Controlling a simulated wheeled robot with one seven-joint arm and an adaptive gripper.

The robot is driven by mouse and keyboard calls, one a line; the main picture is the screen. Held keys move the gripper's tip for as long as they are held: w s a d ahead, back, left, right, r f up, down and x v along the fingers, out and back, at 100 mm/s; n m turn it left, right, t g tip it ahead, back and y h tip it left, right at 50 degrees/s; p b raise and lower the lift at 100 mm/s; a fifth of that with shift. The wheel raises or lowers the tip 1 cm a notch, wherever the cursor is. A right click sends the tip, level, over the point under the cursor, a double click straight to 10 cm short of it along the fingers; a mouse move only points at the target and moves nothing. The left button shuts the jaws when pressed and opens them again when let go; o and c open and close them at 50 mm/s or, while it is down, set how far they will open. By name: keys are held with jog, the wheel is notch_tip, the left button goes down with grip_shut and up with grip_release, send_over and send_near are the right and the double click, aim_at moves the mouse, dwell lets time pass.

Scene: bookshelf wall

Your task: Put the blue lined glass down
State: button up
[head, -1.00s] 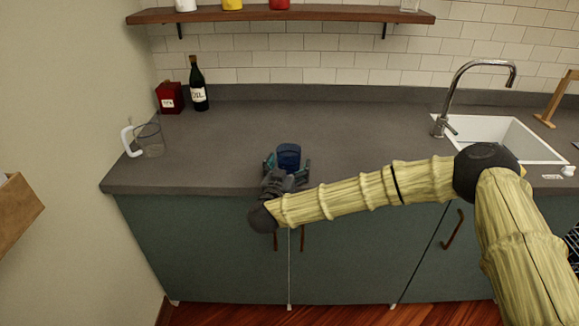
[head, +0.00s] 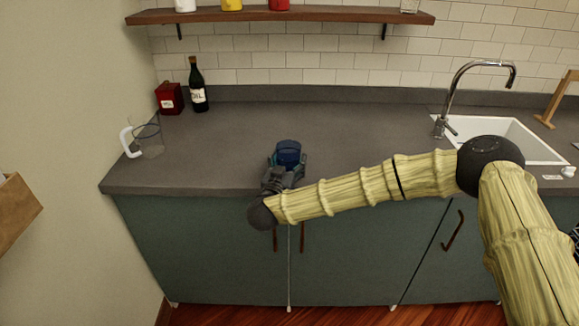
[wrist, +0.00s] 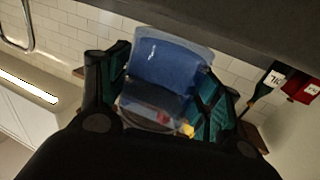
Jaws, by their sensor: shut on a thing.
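In the wrist view the blue glass (wrist: 168,72) sits between the two dark green finger pads of my gripper (wrist: 165,95). The glass's lower part is hidden by my gripper in the head view. I cannot tell whether its base touches the counter.
The grey counter (head: 350,130) is clear around the glass. A clear jug with a white handle (head: 148,140) stands at the left. A red box (head: 169,98) and a dark bottle (head: 198,85) stand at the back left. The sink (head: 510,140) is at the right.

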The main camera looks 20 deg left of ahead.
jog(key=shift+r, duration=0.5)
jog(key=s+d+r+b, duration=0.1)
jog(key=s+d+b, duration=0.1)
jog(key=s, duration=0.6)
jog(key=s+d+r+b, duration=0.1)
jog(key=s+d+r, duration=0.1)
jog(key=s, duration=0.5)
jog(key=w+d+f, duration=0.3)
jog(key=d+f, duration=0.1)
jog(key=d, duration=0.5)
jog(key=w+d+f, duration=0.3)
jog(key=d+f, duration=0.1)
jog(key=d, duration=0.4)
jog(key=s+d+f, duration=0.2)
jog(key=d+f, duration=0.3)
jog(key=d, duration=0.4)
jog(key=s+d+f, duration=0.2)
jog(key=d+f, duration=0.3)
jog(key=d, duration=0.4)
jog(key=shift+s+d+f, duration=0.15)
jog(key=shift+s+f, duration=0.05)
jog(key=shift+f, duration=0.2)
